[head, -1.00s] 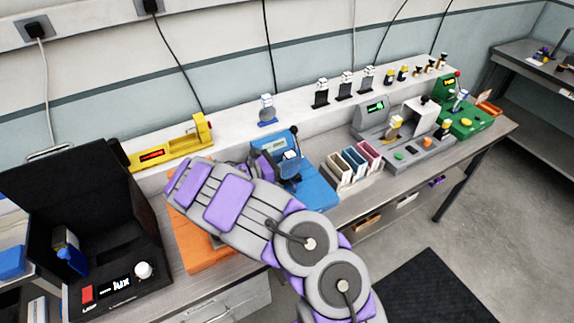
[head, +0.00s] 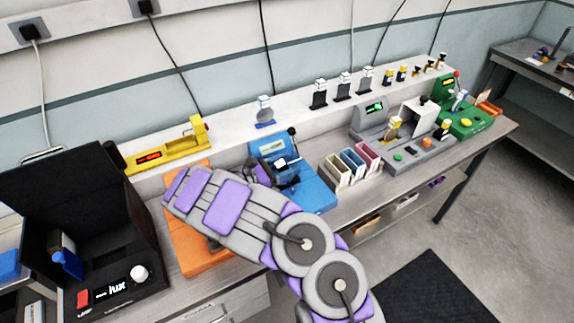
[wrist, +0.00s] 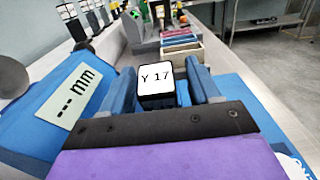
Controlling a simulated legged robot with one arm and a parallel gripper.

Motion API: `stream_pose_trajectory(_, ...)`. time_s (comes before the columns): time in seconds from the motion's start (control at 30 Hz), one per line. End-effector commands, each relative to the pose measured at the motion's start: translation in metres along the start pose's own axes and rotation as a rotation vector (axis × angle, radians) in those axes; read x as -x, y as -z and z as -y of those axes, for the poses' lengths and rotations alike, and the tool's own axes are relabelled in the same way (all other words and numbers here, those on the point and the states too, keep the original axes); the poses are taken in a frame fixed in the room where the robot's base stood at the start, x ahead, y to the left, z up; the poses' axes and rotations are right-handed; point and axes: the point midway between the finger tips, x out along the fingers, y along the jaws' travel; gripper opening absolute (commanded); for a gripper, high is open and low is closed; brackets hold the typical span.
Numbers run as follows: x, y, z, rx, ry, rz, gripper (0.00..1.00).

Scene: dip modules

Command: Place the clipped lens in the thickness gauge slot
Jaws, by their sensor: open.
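The thickness gauge (head: 318,193) is a blue device on the bench. In the wrist view its display panel (wrist: 72,97) reads dashes and "mm". The clip of a lens, with a white top (head: 281,163), is at the gauge. In the wrist view its label (wrist: 157,79) reads "Y 17". My gripper (wrist: 165,80) is open, with one finger on each side of this clip. The lens below the clip is hidden, so I cannot tell how it sits in the slot. My arm hides part of the gauge's left side in the head view.
Another clipped round lens (head: 264,112) stands on the back ledge. A yellow gauge (head: 165,150) and an orange base (head: 185,262) are to the left. Open bins (head: 350,165) and a grey device (head: 405,150) are to the right. A black lux box (head: 95,215) stands far left.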

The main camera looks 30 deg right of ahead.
Motion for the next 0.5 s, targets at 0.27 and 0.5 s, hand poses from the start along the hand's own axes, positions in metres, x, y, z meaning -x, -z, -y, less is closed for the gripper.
stream_pose_trajectory(0.27,0.033,-0.002,-0.001,0.000,-0.002,0.000,0.61)
stream_pose_trajectory(0.5,0.066,0.000,-0.001,0.001,-0.002,-0.004,0.61)
